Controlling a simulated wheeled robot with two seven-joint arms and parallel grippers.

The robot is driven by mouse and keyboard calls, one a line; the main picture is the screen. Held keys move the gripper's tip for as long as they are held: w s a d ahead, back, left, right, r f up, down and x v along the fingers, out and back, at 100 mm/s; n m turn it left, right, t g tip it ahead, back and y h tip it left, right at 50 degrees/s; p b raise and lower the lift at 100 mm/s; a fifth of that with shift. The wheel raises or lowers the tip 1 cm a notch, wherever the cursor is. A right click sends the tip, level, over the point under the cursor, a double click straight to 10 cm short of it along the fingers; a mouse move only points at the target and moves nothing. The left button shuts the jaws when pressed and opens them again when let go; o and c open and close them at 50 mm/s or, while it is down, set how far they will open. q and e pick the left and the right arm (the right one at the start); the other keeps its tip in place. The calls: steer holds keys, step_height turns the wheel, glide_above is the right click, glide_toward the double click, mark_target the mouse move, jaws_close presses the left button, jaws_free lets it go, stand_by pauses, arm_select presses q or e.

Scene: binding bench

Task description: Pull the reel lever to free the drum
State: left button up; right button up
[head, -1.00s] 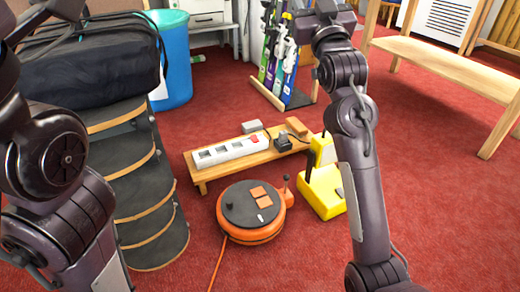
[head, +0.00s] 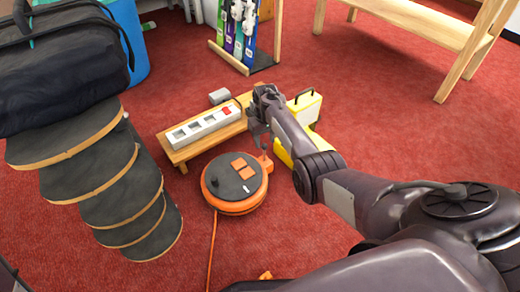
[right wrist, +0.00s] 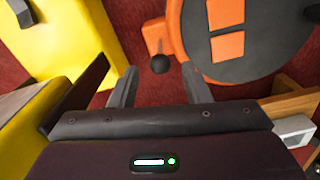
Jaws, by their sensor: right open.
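The orange cable reel (head: 235,205) lies on the red carpet, its dark drum top (head: 226,186) carrying two orange squares. The reel lever has an orange base (head: 266,162) at the reel's right side. In the right wrist view its dark round knob (right wrist: 160,63) shows between my fingers, seen from above. My right gripper (head: 262,142) is over the lever, open, with one finger on each side of the knob in the right wrist view (right wrist: 160,76). I cannot tell whether either finger touches it. The gripper partly hides the lever in the head view. My left gripper is out of view.
A wooden board (head: 183,155) with a white power strip (head: 205,128) stands just behind the reel. A yellow case (head: 305,108) is close on the right. Stacked dark drums (head: 130,215) stand left. An orange cord (head: 212,245) runs forward.

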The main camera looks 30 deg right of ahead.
mark_target(265, 149)
step_height(265, 149, down, 4)
steer(key=b, duration=0.2)
steer(key=shift+f+b, duration=0.25)
steer(key=shift+b, duration=0.1)
steer(key=shift+f+b, duration=0.35)
steer(key=shift+f, duration=0.1)
steer(key=shift+c, duration=0.2)
jaws_close()
